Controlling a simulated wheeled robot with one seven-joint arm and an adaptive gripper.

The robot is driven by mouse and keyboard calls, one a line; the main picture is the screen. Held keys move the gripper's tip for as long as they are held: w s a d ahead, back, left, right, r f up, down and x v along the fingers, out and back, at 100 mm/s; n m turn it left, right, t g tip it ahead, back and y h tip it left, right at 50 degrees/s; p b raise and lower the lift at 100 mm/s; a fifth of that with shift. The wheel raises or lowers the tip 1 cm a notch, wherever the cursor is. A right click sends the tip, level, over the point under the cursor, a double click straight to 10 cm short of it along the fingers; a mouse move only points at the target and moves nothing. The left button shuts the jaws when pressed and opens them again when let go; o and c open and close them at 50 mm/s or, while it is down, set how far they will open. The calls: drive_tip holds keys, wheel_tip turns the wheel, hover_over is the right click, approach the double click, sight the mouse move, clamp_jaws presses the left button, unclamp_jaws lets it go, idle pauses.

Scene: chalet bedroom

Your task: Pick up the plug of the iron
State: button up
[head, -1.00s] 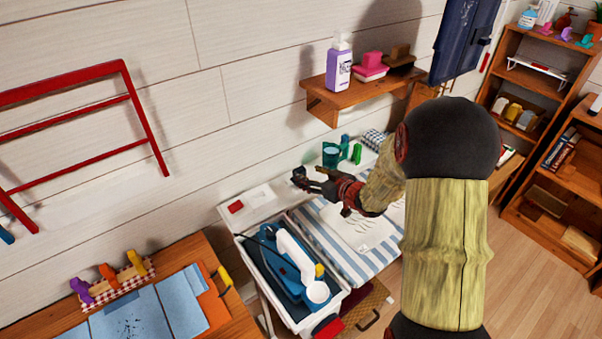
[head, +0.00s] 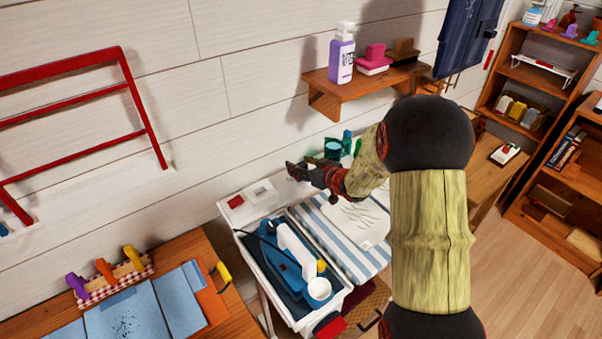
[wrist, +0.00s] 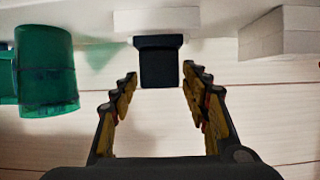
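The iron (head: 290,268), blue with a white handle, sits in a white tray-like holder at the end of the ironing surface. A dark cord shows near its left end. My gripper (head: 293,171) reaches left above the board's back edge, near the wall. In the wrist view my gripper (wrist: 158,92) is open. A dark block (wrist: 159,66), which looks like the plug, appears between its fingertips, against a white block. I cannot tell whether the fingers touch it. The plug cannot be made out in the head view.
A striped cover (head: 340,240) lies on the board. A wall shelf (head: 365,82) hangs above my arm.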

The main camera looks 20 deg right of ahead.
drive_tip(key=c, duration=1)
